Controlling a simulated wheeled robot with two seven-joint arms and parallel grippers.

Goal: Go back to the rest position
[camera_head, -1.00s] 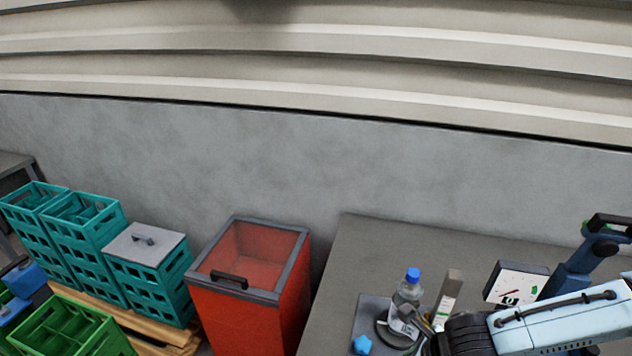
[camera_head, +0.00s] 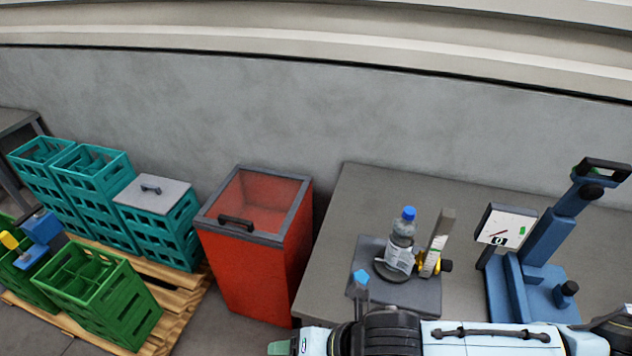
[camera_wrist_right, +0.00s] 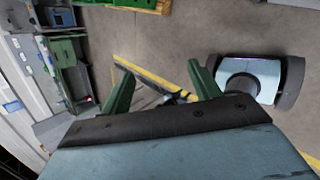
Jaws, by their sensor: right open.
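My right arm lies across the bottom right of the head view, pale blue with a black joint. A green tip at its end is cut off by the lower edge. In the right wrist view my right gripper (camera_wrist_right: 160,69) has its two green fingers wide apart with nothing between them, over open floor. A clear bottle (camera_head: 402,243) with a blue cap stands upright on a grey plate (camera_head: 425,298) on the table, apart from my arm. My left gripper is not in view.
A blue stand (camera_head: 540,258) with a white dial panel (camera_head: 506,226) is on the grey table (camera_head: 350,200). Left are a red bin (camera_head: 243,270), teal crates (camera_head: 95,175) and green crates (camera_head: 100,290) on a pallet. The wrist view shows a wheeled unit (camera_wrist_right: 245,75).

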